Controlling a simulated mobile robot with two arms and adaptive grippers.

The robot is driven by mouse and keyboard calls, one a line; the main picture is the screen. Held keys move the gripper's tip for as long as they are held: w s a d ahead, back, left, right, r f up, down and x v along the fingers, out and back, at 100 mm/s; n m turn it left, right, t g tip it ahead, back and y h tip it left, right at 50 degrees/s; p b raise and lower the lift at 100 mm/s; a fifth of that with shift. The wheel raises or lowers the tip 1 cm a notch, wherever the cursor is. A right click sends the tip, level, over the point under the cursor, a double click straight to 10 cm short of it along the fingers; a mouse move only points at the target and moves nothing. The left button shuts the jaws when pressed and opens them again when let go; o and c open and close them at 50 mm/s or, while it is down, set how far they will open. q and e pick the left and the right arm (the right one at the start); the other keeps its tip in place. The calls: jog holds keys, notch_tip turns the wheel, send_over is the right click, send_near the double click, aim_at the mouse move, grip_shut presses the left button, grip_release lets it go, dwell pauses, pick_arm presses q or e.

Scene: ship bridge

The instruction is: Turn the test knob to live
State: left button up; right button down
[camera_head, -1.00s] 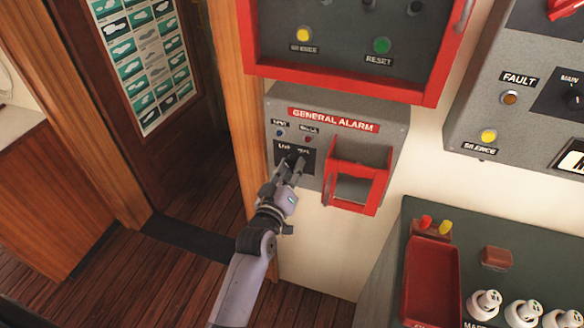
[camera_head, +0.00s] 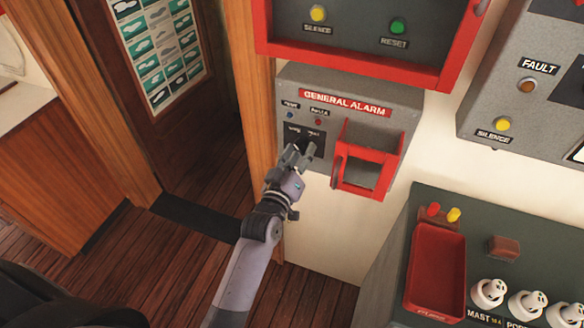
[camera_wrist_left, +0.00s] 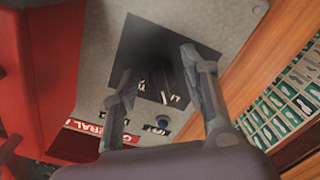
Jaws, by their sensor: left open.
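The grey general alarm box (camera_head: 405,100) is on the wall in the head view. At its lower left is a black plate with a small two-word label, hard to read. The dark test knob (camera_wrist_left: 163,82) shows in the wrist view on the black plate, between my fingers; in the head view my gripper mostly covers it. My left gripper (camera_head: 302,152) is open, with its fingertips at the plate, one on each side of the knob. In the wrist view the open fingers (camera_wrist_left: 158,68) show no clear contact with it. My right gripper is out of view.
A red guard frame (camera_head: 368,180) sticks out just right of the knob plate. A red-framed panel (camera_head: 350,62) is above. A wooden door post (camera_head: 262,110) is close on the left. A console with a red tray (camera_head: 435,270) stands at lower right.

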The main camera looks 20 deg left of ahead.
pick_arm(q)
jog(key=s, duration=1.1)
jog(key=shift+a, duration=0.2)
jog(key=s+d+f+m+g+h+b, duration=0.1)
jog(key=s+d+f+m+g, duration=0.25)
jog(key=f, duration=1.45)
jog(key=s+a+f+m+g+b, duration=0.15)
jog(key=s+f+g, duration=0.45)
jog(key=f, duration=1.3)
jog(key=s+a+f+m+g, duration=0.1)
jog(key=s+a+f+g, duration=0.1)
jog(key=s+f, duration=0.5)
jog(key=s+a+f+m+g+y+b, duration=0.1)
jog(key=s+a+f+g, duration=0.2)
jog(key=s+f, duration=0.4)
jog(key=s+a+f+m+g, duration=0.2)
jog(key=s+f, duration=0.4)
jog(key=s, duration=1)
jog(key=shift+a+f+y+b, duration=0.3)
jog(key=shift+a+f+b, duration=0.1)
jog(key=shift+a, duration=0.3)
jog(key=shift+g, duration=0.25)
